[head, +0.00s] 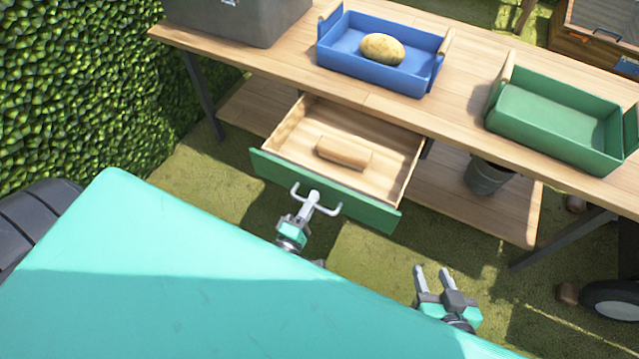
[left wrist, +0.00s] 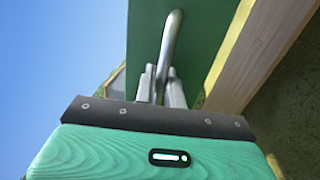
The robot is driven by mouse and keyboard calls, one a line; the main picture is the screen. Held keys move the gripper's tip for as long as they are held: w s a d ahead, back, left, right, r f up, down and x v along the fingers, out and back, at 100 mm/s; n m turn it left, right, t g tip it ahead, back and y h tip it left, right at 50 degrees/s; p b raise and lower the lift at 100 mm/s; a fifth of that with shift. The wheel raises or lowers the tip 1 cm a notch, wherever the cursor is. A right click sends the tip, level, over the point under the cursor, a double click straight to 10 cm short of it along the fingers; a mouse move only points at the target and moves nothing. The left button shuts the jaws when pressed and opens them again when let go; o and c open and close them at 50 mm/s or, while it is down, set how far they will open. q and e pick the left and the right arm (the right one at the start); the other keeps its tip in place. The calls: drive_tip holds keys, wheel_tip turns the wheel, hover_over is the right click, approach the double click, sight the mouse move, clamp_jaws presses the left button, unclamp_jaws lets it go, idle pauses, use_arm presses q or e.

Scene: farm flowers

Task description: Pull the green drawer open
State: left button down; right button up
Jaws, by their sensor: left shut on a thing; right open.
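The green drawer (head: 330,192) stands pulled out from under the wooden table, its light wood inside showing. A wooden block (head: 343,152) lies in it. My left gripper (head: 314,198) is at the drawer's front, shut on its metal handle. In the left wrist view the curved handle (left wrist: 172,40) runs between my left gripper's fingers (left wrist: 160,85), against the green front. My right gripper (head: 433,273) is open and empty, to the right of the drawer and apart from it.
On the table (head: 460,60) stand a blue tray (head: 335,55) with a potato (head: 382,49) in it, a green tray (head: 545,148) and a grey box (head: 240,20). A dark bucket (head: 487,177) stands on the lower shelf. A hedge (head: 80,90) is at left.

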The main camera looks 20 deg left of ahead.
use_arm(q)
drive_tip(key=shift+s, duration=0.65)
use_arm(e)
drive_tip(key=shift+d, duration=0.2)
use_arm(q)
drive_tip(key=c, duration=1.9)
unclamp_jaws()
drive_tip(key=shift+s+a+f, duration=0.1)
drive_tip(key=shift+s+f, duration=0.35)
drive_tip(key=shift+s, duration=1.8)
drive_tip(key=shift+s+a+f, duration=0.1)
drive_tip(key=shift+s+f, duration=0.3)
drive_tip(key=shift+s, duration=1.85)
drive_tip(key=shift+s+a+f, duration=0.1)
drive_tip(key=shift+s+f, duration=0.35)
drive_tip(key=shift+s, duration=1.8)
use_arm(e)
drive_tip(key=shift+d, duration=0.25)
